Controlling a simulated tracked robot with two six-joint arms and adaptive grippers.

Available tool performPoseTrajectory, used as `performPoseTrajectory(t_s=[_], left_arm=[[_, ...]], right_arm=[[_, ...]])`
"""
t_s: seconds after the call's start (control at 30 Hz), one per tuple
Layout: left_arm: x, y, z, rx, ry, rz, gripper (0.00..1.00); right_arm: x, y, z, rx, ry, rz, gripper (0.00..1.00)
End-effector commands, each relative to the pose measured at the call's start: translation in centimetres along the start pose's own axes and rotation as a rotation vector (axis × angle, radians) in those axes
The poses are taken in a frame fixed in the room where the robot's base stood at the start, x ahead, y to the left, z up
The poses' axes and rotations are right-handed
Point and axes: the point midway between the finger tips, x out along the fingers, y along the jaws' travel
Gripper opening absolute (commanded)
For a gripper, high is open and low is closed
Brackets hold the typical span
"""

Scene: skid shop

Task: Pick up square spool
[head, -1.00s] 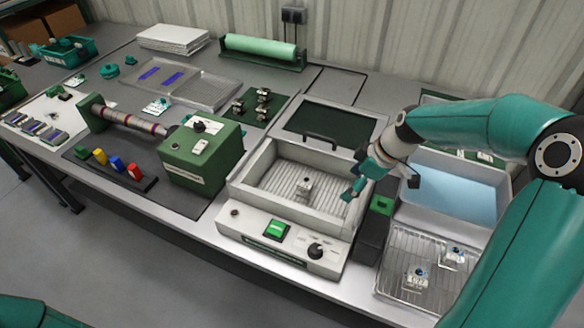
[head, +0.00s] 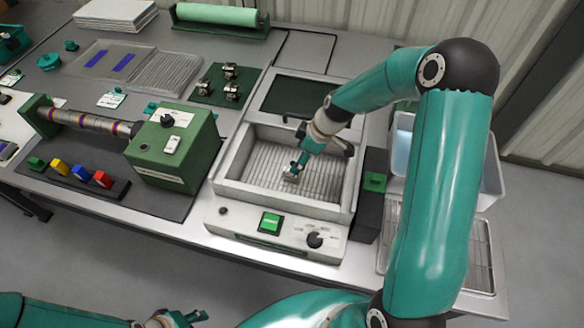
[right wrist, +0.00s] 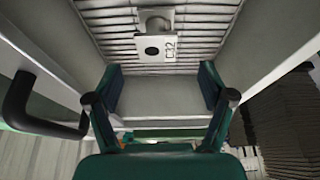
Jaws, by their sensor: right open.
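The square spool (right wrist: 155,47) is a small pale metal piece with a square flange, a dark round hole and a printed mark. It sits on the ribbed floor of the open tank (head: 226,190); in the head view, my gripper partly covers it. My right gripper (head: 296,167) reaches down into the tank, close to the spool. In the right wrist view its open fingers (right wrist: 160,88) have nothing between them, and the spool lies just beyond their tips. My left gripper (head: 176,319) shows only partly at the bottom edge, away from the table.
The tank walls surround my right gripper, with the raised lid and its handle (right wrist: 25,100) close by. A green machine (head: 180,150) stands left. A dark box (head: 372,208), a wire rack (head: 478,255) and a pale bin (head: 490,180) are at right, partly behind my arm.

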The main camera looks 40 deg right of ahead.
Motion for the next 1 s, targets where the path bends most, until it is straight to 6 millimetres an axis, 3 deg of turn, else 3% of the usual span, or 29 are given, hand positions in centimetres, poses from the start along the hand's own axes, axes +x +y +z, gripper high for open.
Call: performPoseTrajectory(t_s=[0.33, 0.63, 0.93, 1.0], left_arm=[[-0.9, 0.3, 0.0, 0.0, 0.0, 0.0, 0.4], [-2.1, 0.8, 0.0, 0.0, 0.0, 0.0, 0.4], [-2.1, 0.8, 0.0, 0.0, 0.0, 0.0, 0.4], [-2.1, 0.8, 0.0, 0.0, 0.0, 0.0, 0.4]], right_arm=[[2.3, 0.1, 0.0, 0.0, -0.001, -0.002, 0.81], [6.0, 0.4, 0.2, -0.002, -0.001, -0.001, 0.81], [6.5, 0.5, 0.2, -0.001, 0.0, 0.002, 0.81], [6.5, 0.5, 0.2, -0.001, 0.0, 0.001, 0.7]])
